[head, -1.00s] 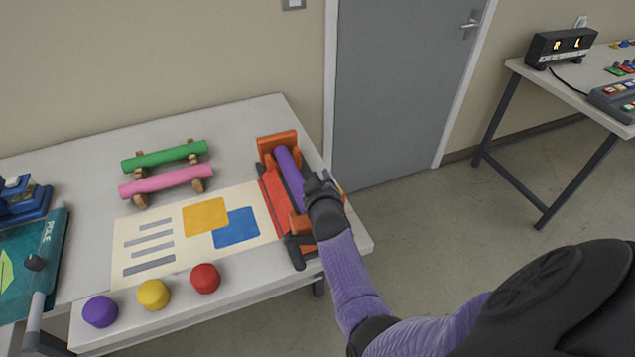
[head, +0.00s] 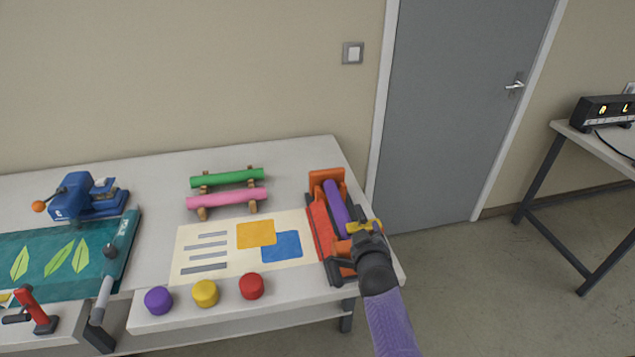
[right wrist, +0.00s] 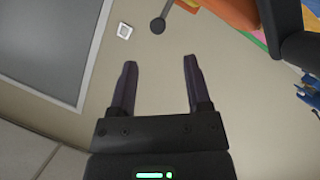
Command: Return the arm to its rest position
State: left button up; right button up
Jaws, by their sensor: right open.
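My right gripper (head: 367,238) is at the right side of an orange and red laminator (head: 326,180) with a purple roll (head: 338,208). A yellow piece (head: 358,227) shows just beyond it; whether they touch I cannot tell. In the right wrist view my right gripper (right wrist: 159,72) is open, with nothing between its two dark fingers. A dark round knob on a grey rod (right wrist: 158,25) shows past the fingertips there, and the orange machine (right wrist: 236,12) is at the top right. My purple right forearm (head: 392,325) comes up from below. My left gripper is out of view.
The white table (head: 150,200) holds a poster sheet (head: 205,255), green (head: 228,178) and pink (head: 228,198) rolls, several coloured knobs, a teal cutting board (head: 50,255) and a blue machine (head: 75,203). Right of it are open floor (head: 460,290), a door (head: 450,100) and another table (head: 560,130).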

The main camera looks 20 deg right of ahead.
jog(key=s+a+g+y, duration=0.25)
jog(key=s+a, duration=0.35)
jog(key=s, duration=0.3)
jog(key=s+a+r+g+y, duration=0.15)
jog(key=s+a+g, duration=0.3)
jog(key=s, duration=0.45)
jog(key=s+a+g+y, duration=0.2)
jog(key=s+a, duration=0.4)
jog(key=s, duration=0.3)
notch_tip(320, 180, down, 27)
jog(key=s+g+b, duration=0.2)
jog(key=s+b, duration=0.1)
jog(key=b, duration=0.5)
jog(key=s+d+f+b, duration=0.1)
jog(key=s+f+b, duration=0.1)
jog(key=s+f, duration=0.4)
jog(key=s+d+f+g+b, duration=0.1)
jog(key=s+f+b, duration=0.1)
jog(key=s+f, duration=0.4)
notch_tip(320, 180, down, 3)
jog(key=shift+s+d+b, duration=0.35)
jog(key=shift+d+b, duration=0.05)
